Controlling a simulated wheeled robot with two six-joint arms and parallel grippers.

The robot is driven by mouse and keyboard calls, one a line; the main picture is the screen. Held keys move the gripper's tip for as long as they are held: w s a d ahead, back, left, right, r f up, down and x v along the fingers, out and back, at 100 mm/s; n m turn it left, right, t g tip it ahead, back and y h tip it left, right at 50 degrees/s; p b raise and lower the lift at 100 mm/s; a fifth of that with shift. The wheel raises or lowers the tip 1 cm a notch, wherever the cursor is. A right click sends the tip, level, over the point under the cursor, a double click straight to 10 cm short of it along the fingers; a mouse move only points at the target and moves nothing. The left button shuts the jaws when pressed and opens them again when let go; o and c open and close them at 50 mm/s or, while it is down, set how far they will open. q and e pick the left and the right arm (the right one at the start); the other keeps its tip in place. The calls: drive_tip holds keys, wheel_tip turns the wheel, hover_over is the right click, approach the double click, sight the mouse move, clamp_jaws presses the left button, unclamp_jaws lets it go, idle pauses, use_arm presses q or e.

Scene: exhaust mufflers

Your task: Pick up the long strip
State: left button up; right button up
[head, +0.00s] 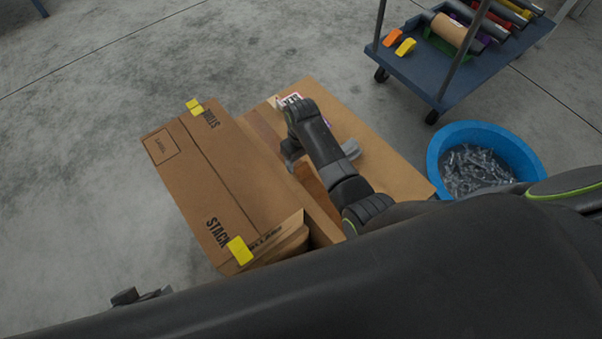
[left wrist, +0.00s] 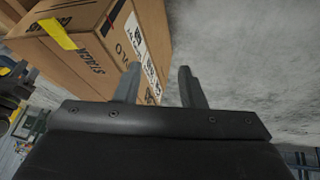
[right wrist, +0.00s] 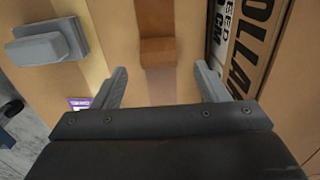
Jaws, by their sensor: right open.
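A brown bar, which looks like the long strip (right wrist: 156,20), runs down from the top of the right wrist view and ends in a small block face between my fingers. My right gripper (right wrist: 160,82) is open, with one finger on each side of the bar's line and apart from it. In the head view my right gripper (head: 290,150) is over the cardboard, and the arm hides much of the bar. My left gripper (left wrist: 158,80) is open and empty beside a carton's side.
A large carton (head: 195,180) with yellow tabs (head: 239,250) lies left of my right arm. A grey fitting (right wrist: 45,48) is left of the bar. A blue tub (head: 436,160) of metal parts and a blue cart (head: 420,75) stand to the right.

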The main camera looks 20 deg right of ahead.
sight(301, 171)
drive_tip(key=shift+f, duration=0.45)
drive_tip(key=shift+w+f+b, duration=0.15)
drive_tip(key=shift+f+b, duration=0.3)
drive_tip(key=shift+f, duration=0.15)
drive_tip(key=shift+w+f+b, duration=0.15)
drive_tip(key=shift+f+b, duration=0.3)
drive_tip(key=shift+f, duration=0.1)
wheel_tip(301, 171, down, 2)
drive_tip(key=shift+w+f+b, duration=0.1)
drive_tip(key=shift+f+b, duration=0.15)
drive_tip(key=shift+b, duration=0.55)
use_arm(q)
drive_tip(key=w+a+r+t+y, duration=0.1)
drive_tip(key=w+r+t, duration=0.5)
drive_tip(key=r, duration=0.3)
drive_tip(key=w+a+r+m+t+y, duration=0.1)
drive_tip(key=w+a+r+t+y, duration=0.1)
drive_tip(key=w+r+t, duration=0.4)
drive_tip(key=shift+w+r+t, duration=0.4)
drive_tip(key=shift+r+t, duration=1)
drive_tip(key=shift+r, duration=0.9)
use_arm(e)
drive_tip(key=shift+f, duration=0.1)
use_arm(q)
drive_tip(key=shift+a, duration=0.1)
use_arm(e)
drive_tip(key=c, duration=1)
